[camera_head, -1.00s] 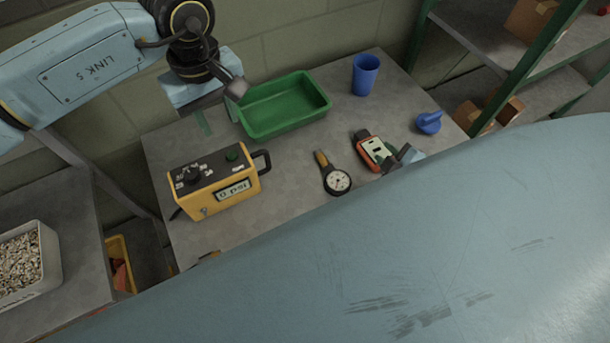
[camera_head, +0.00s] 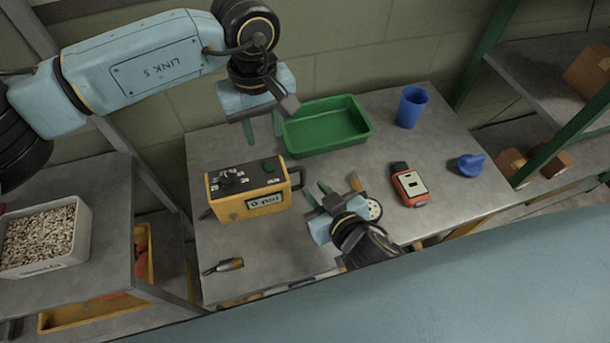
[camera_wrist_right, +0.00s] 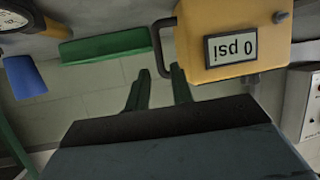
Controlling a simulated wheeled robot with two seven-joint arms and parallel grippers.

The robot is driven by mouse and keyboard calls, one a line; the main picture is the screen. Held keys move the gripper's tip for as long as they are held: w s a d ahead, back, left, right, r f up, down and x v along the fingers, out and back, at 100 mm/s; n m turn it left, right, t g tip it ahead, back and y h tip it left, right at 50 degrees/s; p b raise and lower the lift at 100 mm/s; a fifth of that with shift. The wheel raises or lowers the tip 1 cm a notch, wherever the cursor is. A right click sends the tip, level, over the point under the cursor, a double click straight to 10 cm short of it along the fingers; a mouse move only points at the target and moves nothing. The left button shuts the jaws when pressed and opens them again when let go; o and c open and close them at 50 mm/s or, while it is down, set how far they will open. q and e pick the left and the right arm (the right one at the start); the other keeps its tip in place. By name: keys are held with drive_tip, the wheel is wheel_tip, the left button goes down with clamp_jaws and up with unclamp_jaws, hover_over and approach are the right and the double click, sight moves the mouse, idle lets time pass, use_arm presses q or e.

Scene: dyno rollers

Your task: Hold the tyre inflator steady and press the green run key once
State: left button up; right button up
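The yellow tyre inflator (camera_head: 230,205) stands upright on the grey table, its display reading 0 psi. Its green key (camera_head: 269,166) is on the dark top at the right, above the side handle (camera_head: 296,179). In the right wrist view the inflator (camera_wrist_right: 210,65) appears upside down. My left gripper (camera_head: 263,130) points down behind the inflator, beside the tray; its fingers look apart and empty. My right gripper (camera_head: 318,192) is to the right of the inflator, partly covering the round gauge; its green fingers (camera_wrist_right: 159,88) are apart with nothing between them.
A green tray (camera_head: 325,128) and blue cup (camera_head: 411,106) stand at the back. A dial gauge (camera_head: 374,210), orange meter (camera_head: 409,186) and blue object (camera_head: 470,165) lie right. A small tool (camera_head: 224,267) lies in front. The table's front left is mostly clear.

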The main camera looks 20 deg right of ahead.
sight(304, 178)
drive_tip(key=x, duration=0.7)
drive_tip(key=shift+w+a+f, duration=0.1)
drive_tip(key=shift+w+f, duration=0.1)
drive_tip(key=shift+w, duration=0.1)
clamp_jaws()
idle(0.9)
use_arm(q)
clamp_jaws()
idle(1.7)
